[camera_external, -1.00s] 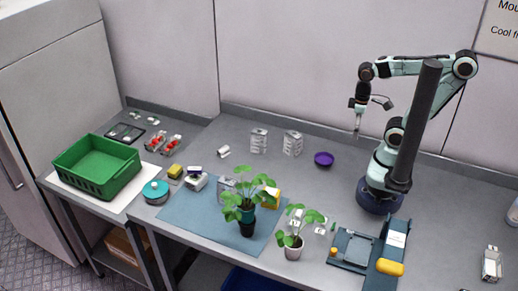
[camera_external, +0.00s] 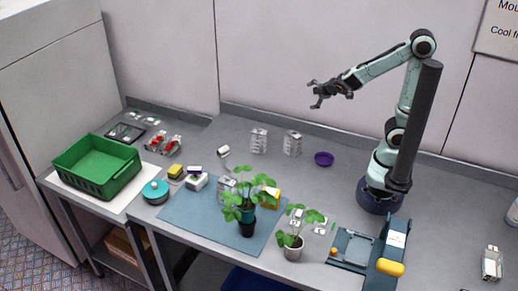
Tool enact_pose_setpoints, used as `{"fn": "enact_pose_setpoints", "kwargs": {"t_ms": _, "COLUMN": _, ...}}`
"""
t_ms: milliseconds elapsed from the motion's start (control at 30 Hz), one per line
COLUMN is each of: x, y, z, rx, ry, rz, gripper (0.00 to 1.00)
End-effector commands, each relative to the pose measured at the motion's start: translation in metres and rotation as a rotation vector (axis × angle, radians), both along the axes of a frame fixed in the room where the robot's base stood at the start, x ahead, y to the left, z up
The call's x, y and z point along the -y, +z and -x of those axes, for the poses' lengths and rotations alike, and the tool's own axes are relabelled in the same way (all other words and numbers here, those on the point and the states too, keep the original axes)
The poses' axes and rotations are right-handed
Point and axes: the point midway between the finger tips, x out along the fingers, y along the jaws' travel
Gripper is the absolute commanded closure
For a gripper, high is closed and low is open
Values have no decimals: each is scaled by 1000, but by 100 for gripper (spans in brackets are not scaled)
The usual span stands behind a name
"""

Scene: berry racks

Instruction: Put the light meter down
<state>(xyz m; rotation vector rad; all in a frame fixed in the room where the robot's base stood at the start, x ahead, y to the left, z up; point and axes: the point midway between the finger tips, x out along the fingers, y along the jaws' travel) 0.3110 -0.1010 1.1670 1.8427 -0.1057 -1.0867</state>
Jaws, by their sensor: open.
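My gripper (camera_external: 314,95) is open and empty, high in the air above the back of the bench and pointing left. No light meter is held in it. I cannot tell for certain which item is the light meter. A small white item (camera_external: 224,151) lies on the bench at the back, left of the clear boxes. A white boxy device with a dark top (camera_external: 196,182) sits near the mat's left corner. Both are well away from my gripper.
Two stacks of clear boxes (camera_external: 259,141) (camera_external: 292,144) and a purple bowl (camera_external: 324,159) stand at the back. Potted plants (camera_external: 247,228) (camera_external: 292,252) stand at the front, one on the blue mat (camera_external: 190,218). A green crate (camera_external: 97,167) is at left. Bare bench lies around the bowl.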

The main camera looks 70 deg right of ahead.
Motion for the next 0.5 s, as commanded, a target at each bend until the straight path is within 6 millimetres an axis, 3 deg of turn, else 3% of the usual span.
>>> {"fn": "enact_pose_setpoints", "kwargs": {"t_ms": 67, "x": -10, "y": -10, "z": -25, "rx": -49, "ry": 141, "rz": 223, "gripper": 24}}
{"fn": "enact_pose_setpoints", "kwargs": {"t_ms": 167, "x": -41, "y": -24, "z": -55, "rx": -107, "ry": 371, "rz": 540, "gripper": 24}}
{"fn": "enact_pose_setpoints", "kwargs": {"t_ms": 300, "x": -116, "y": -57, "z": -79, "rx": -165, "ry": 739, "rz": 959, "gripper": 24}}
{"fn": "enact_pose_setpoints", "kwargs": {"t_ms": 400, "x": -178, "y": -95, "z": -73, "rx": -188, "ry": 1003, "rz": 1213, "gripper": 24}}
{"fn": "enact_pose_setpoints", "kwargs": {"t_ms": 500, "x": -225, "y": -138, "z": -50, "rx": -216, "ry": 1216, "rz": 1409, "gripper": 24}}
